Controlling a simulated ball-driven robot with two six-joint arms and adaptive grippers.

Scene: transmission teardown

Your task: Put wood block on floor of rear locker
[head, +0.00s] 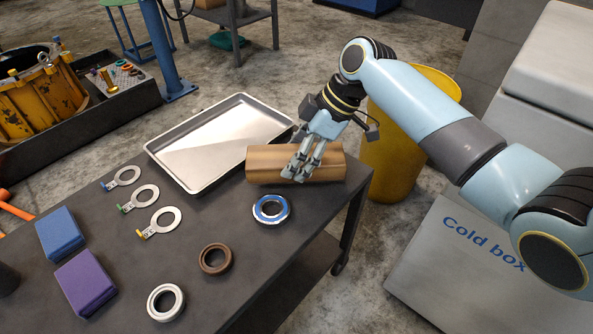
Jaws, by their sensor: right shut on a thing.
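The wood block (262,165) is a brown, grained, long block at the far right end of the dark table, beside the metal tray. My right gripper (301,172) reaches down over the block from above, its fingers shut on it near the middle. The fingers cover part of the block's front. I cannot tell whether the block is lifted off the table. My left gripper does not show. No rear locker can be made out for sure.
The table (120,235) holds an empty tray (209,150), several rings, a blue box (59,232) and a purple box (86,283). A yellow bin (400,160) stands behind the right arm. A cold box (470,270) is at the right.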

